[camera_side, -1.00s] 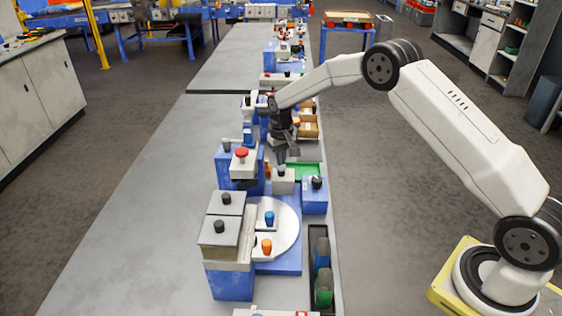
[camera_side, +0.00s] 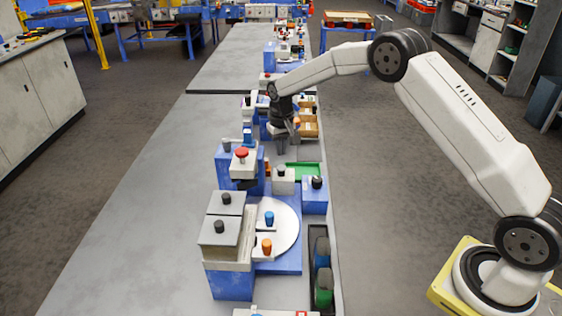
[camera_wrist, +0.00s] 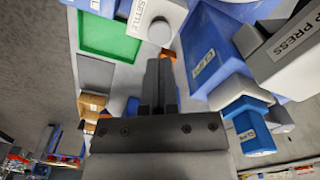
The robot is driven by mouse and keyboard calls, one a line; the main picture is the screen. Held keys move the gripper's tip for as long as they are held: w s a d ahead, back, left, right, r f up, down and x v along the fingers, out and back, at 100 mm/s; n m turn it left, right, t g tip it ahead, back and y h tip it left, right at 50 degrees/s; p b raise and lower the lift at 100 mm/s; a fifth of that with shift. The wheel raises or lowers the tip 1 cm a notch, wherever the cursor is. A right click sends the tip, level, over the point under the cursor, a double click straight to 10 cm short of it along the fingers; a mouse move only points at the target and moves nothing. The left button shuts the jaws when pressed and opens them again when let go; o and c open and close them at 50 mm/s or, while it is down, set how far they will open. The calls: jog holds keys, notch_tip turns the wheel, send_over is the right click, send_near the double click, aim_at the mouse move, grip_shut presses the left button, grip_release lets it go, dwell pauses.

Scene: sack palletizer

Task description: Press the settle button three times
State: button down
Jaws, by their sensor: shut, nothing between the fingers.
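The settle button is a pale grey round knob (camera_wrist: 160,31) on a white box labelled SETTLE (camera_wrist: 140,14), at the top of the wrist view. In the side view, the white box (camera_side: 283,185) with its knob (camera_side: 281,171) stands beside the green tray. My gripper (camera_side: 281,149) is shut and empty, behind and above that box in the side view. In the wrist view, the closed fingers (camera_wrist: 160,62) point toward the knob, with a visible gap between them. I cannot tell whether the knob is pressed in.
A green tray (camera_wrist: 108,36) lies beside the settle box. A red button (camera_side: 241,153) on a white-topped blue unit stands left of it. A blue box with a black knob (camera_side: 316,195) is at right. Cardboard boxes (camera_side: 308,127) sit behind my gripper.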

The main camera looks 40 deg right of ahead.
aim_at(281, 168)
jog(key=shift+r, duration=1.75)
jog(key=s+a+r+n+t, duration=0.1)
jog(key=s+a, duration=0.1)
jog(key=s, duration=1.2)
jog(key=s+a+n+t, duration=0.1)
jog(key=s+a+n, duration=0.1)
jog(key=s, duration=1.3)
jog(key=shift+s+a+r+t, duration=0.15)
jog(key=shift+a+r+t, duration=0.15)
jog(key=shift+a+r, duration=0.15)
